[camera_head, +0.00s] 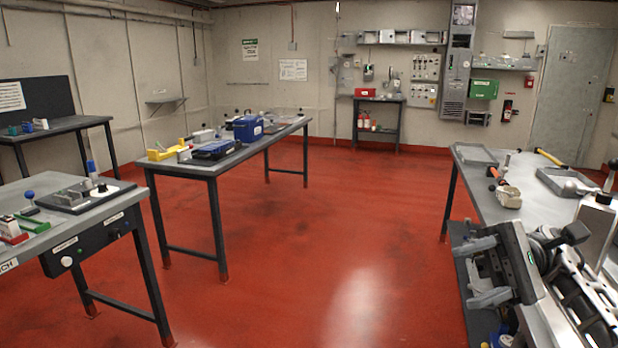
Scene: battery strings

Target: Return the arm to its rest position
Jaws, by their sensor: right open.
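My right gripper (480,269) is at the lower right of the head view, at the end of my right arm. Its two fingers point left and stand apart, with nothing between them. It is in front of the left edge of the right-hand grey table (530,190), over the red floor as seen here. My right arm fills the lower right corner and hides part of that table. My left gripper and left arm are not in view.
The right table holds trays (478,152), an orange-handled tool (550,157) and a beige part (508,197). A middle table (200,168) carries a blue case (248,129). A bench (30,245) stands at left. The red floor (330,230) between them is clear.

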